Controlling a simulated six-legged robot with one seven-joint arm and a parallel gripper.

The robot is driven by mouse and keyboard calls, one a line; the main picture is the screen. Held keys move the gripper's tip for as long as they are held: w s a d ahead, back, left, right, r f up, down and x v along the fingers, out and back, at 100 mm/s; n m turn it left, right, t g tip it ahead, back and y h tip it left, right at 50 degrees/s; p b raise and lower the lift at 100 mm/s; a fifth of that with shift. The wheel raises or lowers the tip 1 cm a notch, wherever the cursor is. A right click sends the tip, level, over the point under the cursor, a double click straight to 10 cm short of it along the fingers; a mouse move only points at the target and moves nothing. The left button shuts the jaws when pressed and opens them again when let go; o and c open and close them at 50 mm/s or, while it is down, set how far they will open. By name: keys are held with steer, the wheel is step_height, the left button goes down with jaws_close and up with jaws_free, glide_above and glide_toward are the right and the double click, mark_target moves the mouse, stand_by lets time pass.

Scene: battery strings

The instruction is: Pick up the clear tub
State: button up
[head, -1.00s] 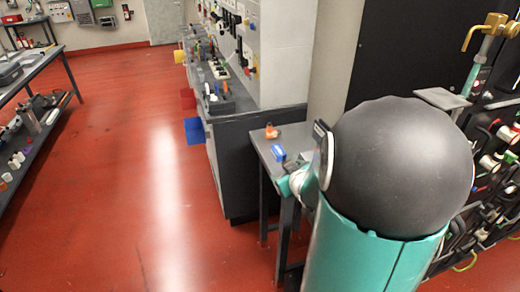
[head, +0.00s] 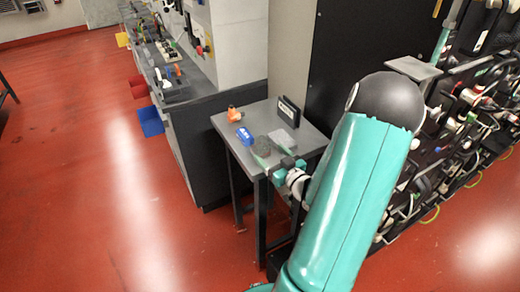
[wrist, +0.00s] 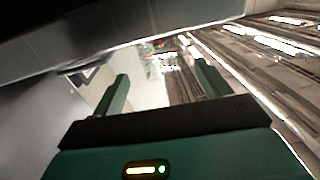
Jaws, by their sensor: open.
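The small grey table (head: 226,126) stands right of centre in the head view. A pale grey, possibly see-through box (head: 284,139) lies on it; it may be the clear tub, but I cannot tell for sure. My gripper (head: 268,152) is at the table's front edge, close to this box and a dark grey roundish thing (head: 263,143). I cannot tell whether it touches either. In the wrist view my gripper (wrist: 161,82) is open, with nothing seen held between its fingers. No tub can be made out there.
A blue item (head: 244,135), an orange item (head: 234,114) and an upright dark-framed panel (head: 288,111) stand on the table. A dark bench (head: 205,130) adjoins on the left, and a cluttered rack (head: 465,120) is on the right. The red floor (head: 90,150) at left is clear.

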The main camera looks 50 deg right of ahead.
mark_target(256, 141)
steer(key=x, duration=0.3)
steer(key=shift+w+a+r, duration=0.1)
steer(key=shift+w+a, duration=0.05)
steer(key=shift+w, duration=0.2)
steer(key=x, duration=0.4)
steer(key=shift+w, duration=0.3)
steer(key=shift+c, duration=0.5)
steer(key=c, duration=1)
